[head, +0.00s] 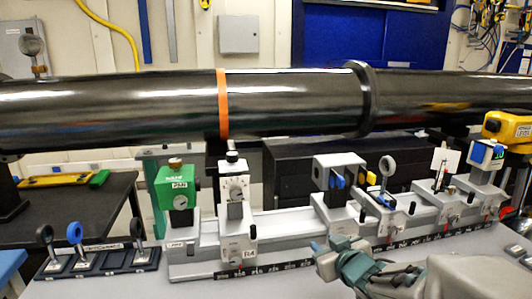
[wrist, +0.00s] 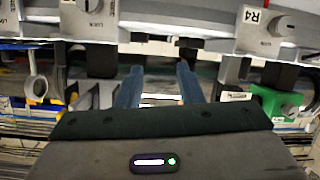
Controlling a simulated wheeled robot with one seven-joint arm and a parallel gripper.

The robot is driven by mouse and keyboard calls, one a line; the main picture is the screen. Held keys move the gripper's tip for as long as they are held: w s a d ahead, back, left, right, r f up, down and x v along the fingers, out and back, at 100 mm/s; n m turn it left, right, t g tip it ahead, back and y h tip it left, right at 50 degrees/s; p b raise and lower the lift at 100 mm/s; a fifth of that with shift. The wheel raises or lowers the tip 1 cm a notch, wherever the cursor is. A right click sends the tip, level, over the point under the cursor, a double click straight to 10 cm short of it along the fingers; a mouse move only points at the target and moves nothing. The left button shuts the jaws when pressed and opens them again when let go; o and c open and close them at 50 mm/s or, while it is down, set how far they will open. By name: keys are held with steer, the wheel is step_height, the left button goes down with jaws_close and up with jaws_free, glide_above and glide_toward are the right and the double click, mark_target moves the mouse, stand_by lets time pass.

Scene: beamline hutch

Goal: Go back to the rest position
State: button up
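My gripper (head: 335,246) is in the lower right of the head view, in front of the optical rail (head: 290,222). In the wrist view its two blue-grey fingers (wrist: 158,88) stand apart, with no held object visible between them. The R4 label also shows at the top right of the wrist view (wrist: 262,20). My arm hides part of the rail's front.
A long black tube (head: 120,108) with an orange band crosses above the rail. A dark rack (head: 100,258) with several small round-headed holders lies at the left. The bench front left of my gripper looks clear.

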steer(key=s+d+m+g+h+p, duration=0.3)
steer(key=s+d+m+g+h, duration=0.15)
steer(key=s, duration=0.35)
steer(key=s+a+g+y+p, duration=0.1)
steer(key=s+a+g, duration=0.2)
steer(key=s+g, duration=0.3)
steer(key=s, duration=0.5)
steer(key=shift+s+a+r+p, duration=0.15)
steer(key=shift+s+a+p, duration=0.2)
steer(key=shift+o, duration=0.4)
steer(key=shift+d+m+g, duration=0.15)
steer(key=shift+m+g, duration=0.1)
steer(key=shift+m, duration=0.1)
stand_by(0.6)
